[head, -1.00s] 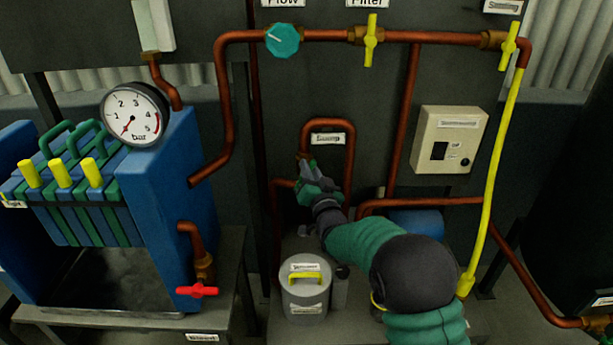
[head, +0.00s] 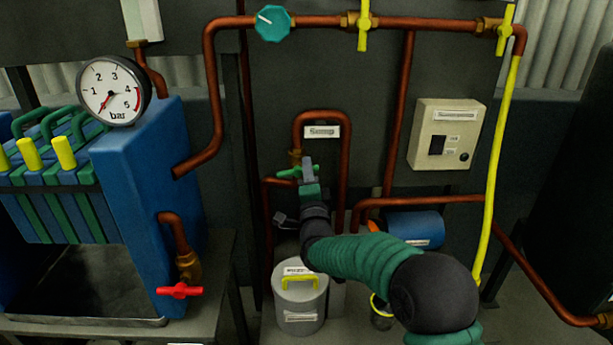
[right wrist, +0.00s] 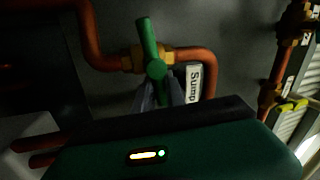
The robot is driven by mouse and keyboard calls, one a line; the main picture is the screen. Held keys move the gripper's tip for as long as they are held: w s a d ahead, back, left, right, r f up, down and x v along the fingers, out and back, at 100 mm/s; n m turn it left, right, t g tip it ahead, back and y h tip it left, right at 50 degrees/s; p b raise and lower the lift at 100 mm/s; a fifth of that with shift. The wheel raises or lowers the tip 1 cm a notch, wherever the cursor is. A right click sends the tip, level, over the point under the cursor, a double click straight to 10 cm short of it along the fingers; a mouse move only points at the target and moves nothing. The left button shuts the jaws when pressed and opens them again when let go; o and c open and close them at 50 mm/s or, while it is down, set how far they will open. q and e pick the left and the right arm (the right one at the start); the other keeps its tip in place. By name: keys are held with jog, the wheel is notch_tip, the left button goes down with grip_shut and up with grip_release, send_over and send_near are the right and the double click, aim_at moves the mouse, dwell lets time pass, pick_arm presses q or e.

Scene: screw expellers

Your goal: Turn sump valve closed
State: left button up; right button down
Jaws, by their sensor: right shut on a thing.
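The sump valve's green handle (head: 288,172) sits on a copper pipe on the back panel, below the "Sump" label (head: 322,132). In the right wrist view the green handle (right wrist: 149,38) lies across the pipe, on a brass body (right wrist: 130,60). My right gripper (head: 308,171) is at the valve in the head view, covering part of it. In the right wrist view its fingers (right wrist: 155,92) are shut on the handle's near end, which they partly hide. My left gripper is not in view.
A grey canister (head: 300,310) with a yellow handle stands below my right arm. A blue cylinder (head: 415,228) is behind the arm. Copper pipes run around the valve. The blue filter press (head: 150,190) with a pressure gauge (head: 113,91) stands left.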

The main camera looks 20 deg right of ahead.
jog(key=shift+d+f+m+h+b, duration=0.1)
jog(key=shift+f+m+h+b, duration=0.45)
jog(key=shift+m, duration=0.75)
jog(key=shift+f, duration=0.1)
jog(key=c, duration=1.4)
grip_release()
jog(key=shift+s+r, duration=0.15)
jog(key=shift+r, duration=0.05)
jog(key=p+v, duration=0.3)
jog(key=v, duration=1.3)
jog(key=shift+s, duration=0.35)
jog(key=shift+f, duration=0.1)
